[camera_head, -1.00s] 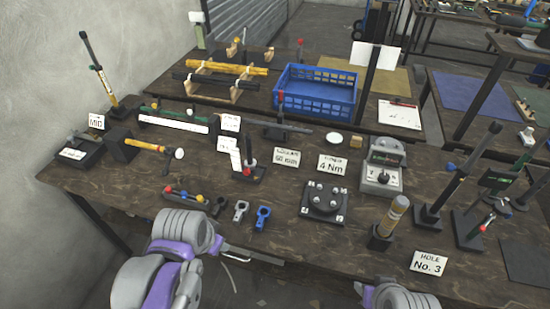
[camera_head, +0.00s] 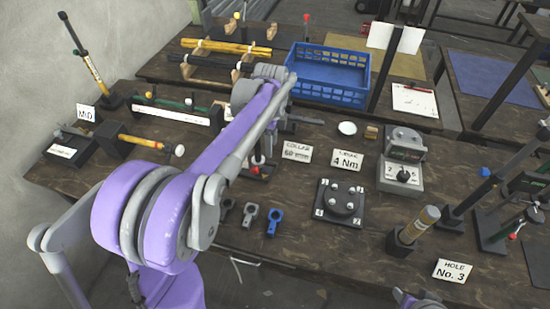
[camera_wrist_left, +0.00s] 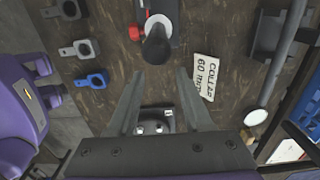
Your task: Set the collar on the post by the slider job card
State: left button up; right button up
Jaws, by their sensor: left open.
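My left gripper (camera_wrist_left: 160,73) is open and empty in the left wrist view, pointing down over the table. My forearm hides it in the head view. A dark upright post (camera_wrist_left: 157,46) stands just past the fingertips; I cannot see whether it touches them. A red knob (camera_wrist_left: 133,33) is beside it. In the head view my arm hides much of the post. Ring-ended clamp collars lie on the table: dark (camera_head: 226,207), grey (camera_head: 249,214) and blue (camera_head: 273,220). The card reading "COLLAR 60 mm" (camera_head: 297,152) stands nearby.
A "4 Nm" card (camera_head: 347,160), black bolt plate (camera_head: 340,202) and grey dial box (camera_head: 403,160) stand right of the post. A post with a gold top (camera_head: 420,222) stands near the "HOLE No. 3" card (camera_head: 454,271). A blue crate (camera_head: 326,74) is behind.

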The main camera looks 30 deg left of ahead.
aim_at(272, 163)
pick_arm(q)
notch_tip(272, 163, down, 8)
jog(key=shift+w+r, duration=0.1)
jog(key=shift+c, duration=0.3)
grip_shut()
jog(key=shift+r, duration=0.1)
dwell(1.2)
